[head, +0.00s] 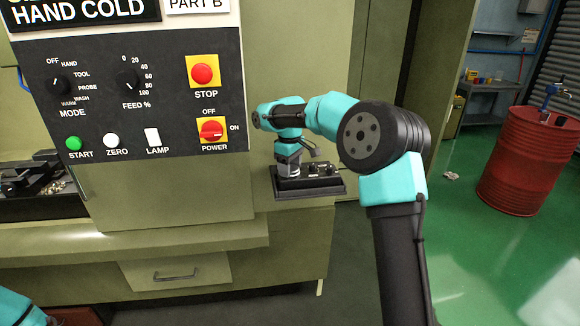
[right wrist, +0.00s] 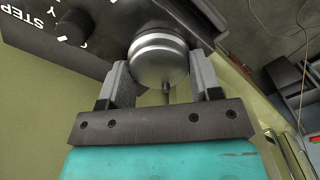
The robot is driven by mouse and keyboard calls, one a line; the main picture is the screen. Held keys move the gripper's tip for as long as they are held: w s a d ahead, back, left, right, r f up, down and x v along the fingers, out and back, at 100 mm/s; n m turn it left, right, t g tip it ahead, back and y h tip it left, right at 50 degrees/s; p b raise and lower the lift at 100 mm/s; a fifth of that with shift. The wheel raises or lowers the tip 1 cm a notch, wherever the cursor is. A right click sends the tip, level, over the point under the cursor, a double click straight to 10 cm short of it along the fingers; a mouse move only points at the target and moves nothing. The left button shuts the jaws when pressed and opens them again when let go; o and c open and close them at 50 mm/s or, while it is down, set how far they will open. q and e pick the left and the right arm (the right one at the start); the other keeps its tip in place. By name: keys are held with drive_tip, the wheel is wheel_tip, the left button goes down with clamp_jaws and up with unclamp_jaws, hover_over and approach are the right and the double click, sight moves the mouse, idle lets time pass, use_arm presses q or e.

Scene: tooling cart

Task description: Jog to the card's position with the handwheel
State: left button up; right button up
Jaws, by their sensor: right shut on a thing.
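The handwheel is a round silver knob (right wrist: 158,60) on a dark control box (head: 310,188), which sits on the ledge right of the panel in the head view. My right gripper (head: 289,160) reaches down over the box. In the right wrist view its two grey fingers (right wrist: 160,72) are shut on the handwheel, one on each side. A small peg shows just below the knob. A white card reading "PART B" (head: 198,5) is cut off at the top of the head view. A sign reading "HAND COLD" (head: 80,12) is beside it. My left gripper is out of view.
The black panel (head: 135,95) carries MODE and FEED dials, a red STOP button (head: 202,73), a red POWER switch (head: 212,130), and START, ZERO and LAMP. The box has a selector (right wrist: 74,25) lettered "STEP". A red drum (head: 528,160) stands right on open green floor.

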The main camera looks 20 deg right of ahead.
drive_tip(key=shift+n, duration=1.1)
drive_tip(key=o, duration=0.9)
wheel_tip(320, 180, up, 17)
drive_tip(key=shift+r, duration=0.2)
idle(0.4)
